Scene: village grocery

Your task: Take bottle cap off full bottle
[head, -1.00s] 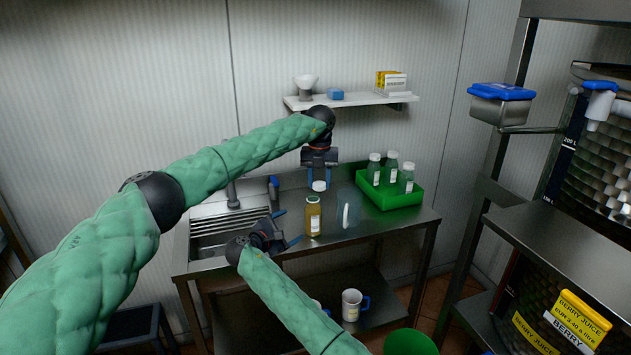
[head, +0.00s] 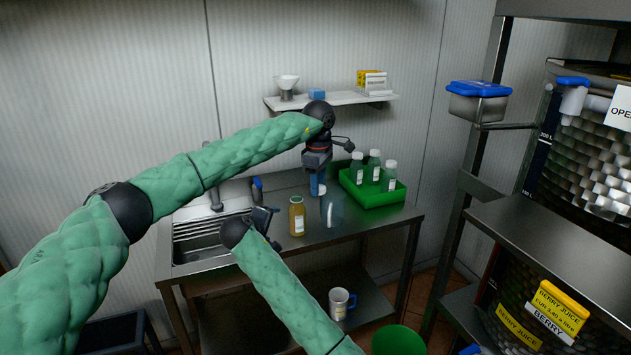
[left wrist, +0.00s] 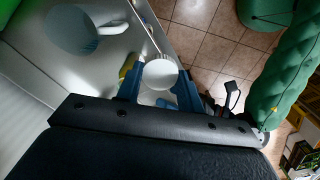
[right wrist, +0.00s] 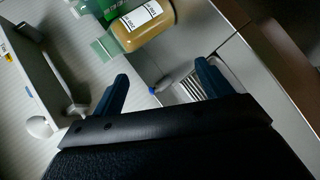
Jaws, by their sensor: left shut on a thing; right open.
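The full bottle (head: 297,218), amber with a white label, stands upright on the steel table. It also shows in the right wrist view (right wrist: 145,25). My left gripper (head: 318,186) is shut on a white round bottle cap (left wrist: 160,74), with a finger on each side of it. The cap is apart from the bottle, above and to the right of it in the head view. My right gripper (head: 270,224) is open and empty, left of the bottle. In the right wrist view the bottle is beyond its fingertips, not between them.
A clear jug (head: 334,210) with a white handle stands right of the bottle. A green crate (head: 378,197) with several capped bottles is behind it. A sink (head: 208,243) is at left. A wall shelf (head: 345,100) hangs behind; a mug (head: 340,303) stands on the lower shelf.

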